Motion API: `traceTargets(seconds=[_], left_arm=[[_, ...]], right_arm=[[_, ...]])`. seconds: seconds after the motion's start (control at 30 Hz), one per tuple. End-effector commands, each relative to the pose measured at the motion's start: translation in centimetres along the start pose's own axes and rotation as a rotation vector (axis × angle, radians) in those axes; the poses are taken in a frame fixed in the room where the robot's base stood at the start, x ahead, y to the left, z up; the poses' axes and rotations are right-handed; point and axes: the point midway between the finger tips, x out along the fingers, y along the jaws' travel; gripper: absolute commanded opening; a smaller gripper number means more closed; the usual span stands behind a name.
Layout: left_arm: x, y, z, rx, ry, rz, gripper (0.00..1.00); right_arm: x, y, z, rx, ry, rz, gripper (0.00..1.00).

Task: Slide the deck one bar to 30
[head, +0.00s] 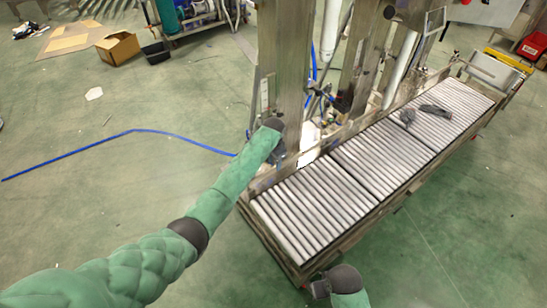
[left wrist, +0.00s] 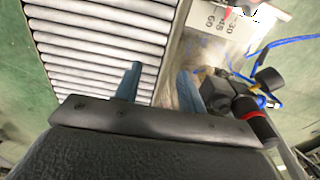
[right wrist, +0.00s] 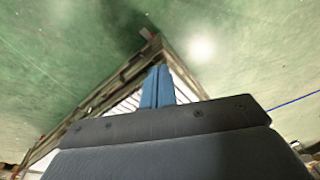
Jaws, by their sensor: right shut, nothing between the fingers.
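The deck (head: 315,205) is a long bed of pale rollers in a metal frame. I cannot make out which part is the deck one bar. My left gripper (head: 279,158) is over the deck's near left corner. In the left wrist view its blue fingers (left wrist: 159,82) are apart, with the deck's metal side rail beyond the gap. My right gripper (right wrist: 157,85) is shut and empty, near the deck's front corner.
A black cylinder with a red ring (left wrist: 254,118) and blue hoses stand close to my left fingers. Steel posts (head: 281,65) rise behind the deck. A dark grey object (head: 434,110) lies on the far rollers. A blue hose (head: 130,131) crosses the open green floor.

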Motion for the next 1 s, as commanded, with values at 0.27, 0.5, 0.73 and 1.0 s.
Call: traceTargets(seconds=[0.27, 0.5, 0.73, 1.0], left_arm=[[-0.5, -1.4, -0.6, 0.01, -0.013, -0.008, 0.4], [0.1, -1.3, -0.5, 0.01, -0.013, -0.008, 0.4], [0.7, -1.3, -0.5, 0.01, -0.012, -0.007, 0.4], [1.3, -1.3, -0.5, 0.01, -0.012, -0.008, 0.4]], right_arm=[[-0.2, 0.1, 0.0, 0.001, -0.001, 0.001, 0.0], [-2.0, -0.1, 0.0, 0.001, 0.001, -0.002, 0.0], [-4.2, -0.3, -0.1, 0.001, 0.005, -0.005, 0.0], [-6.5, -0.5, 0.1, 0.001, 0.008, -0.008, 0.0]])
